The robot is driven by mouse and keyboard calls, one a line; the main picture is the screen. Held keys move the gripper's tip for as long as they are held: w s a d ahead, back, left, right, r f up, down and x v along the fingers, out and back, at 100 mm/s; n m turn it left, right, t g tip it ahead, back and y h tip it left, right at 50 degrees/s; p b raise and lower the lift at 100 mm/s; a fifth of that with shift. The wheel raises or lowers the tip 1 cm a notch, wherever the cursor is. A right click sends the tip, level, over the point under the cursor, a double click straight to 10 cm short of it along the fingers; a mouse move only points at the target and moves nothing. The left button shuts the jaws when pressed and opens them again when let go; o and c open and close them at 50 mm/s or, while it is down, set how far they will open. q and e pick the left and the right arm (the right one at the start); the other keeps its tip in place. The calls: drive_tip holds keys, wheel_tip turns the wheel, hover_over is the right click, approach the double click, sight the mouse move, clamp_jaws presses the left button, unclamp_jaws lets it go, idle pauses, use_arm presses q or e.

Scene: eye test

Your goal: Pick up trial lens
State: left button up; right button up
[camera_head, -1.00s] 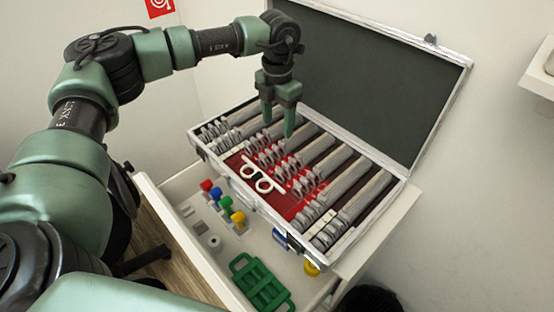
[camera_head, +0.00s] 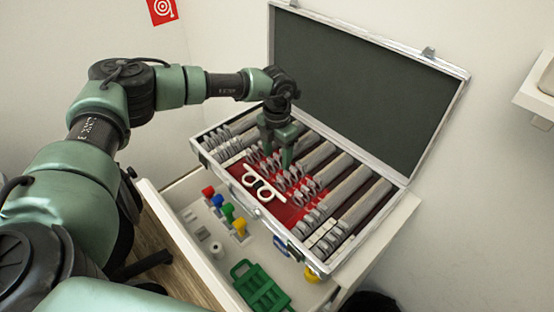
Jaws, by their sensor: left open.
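The trial lenses (camera_head: 305,188) stand in rows inside an open lens case (camera_head: 350,268) with a silver frame and red lining. Several rows have lenses at their front ends, and I cannot tell which single lens the task means. My left gripper (camera_head: 277,160) is open, pointing down over the left-middle rows of the case. Its fingertips are close to the lenses there and partly hide them; I cannot tell whether they touch. No lens shows between the fingers. My right gripper is out of view.
A white trial frame (camera_head: 258,184) lies in the case's red middle. The dark lid (camera_head: 355,90) stands open behind. An open drawer (camera_head: 190,245) below holds coloured pieces, including a blue one (camera_head: 217,200), and a green rack (camera_head: 262,290). A white shelf (camera_head: 535,95) juts out at right.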

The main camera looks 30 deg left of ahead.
use_arm(q)
clamp_jaws()
drive_tip(key=shift+r, duration=0.1)
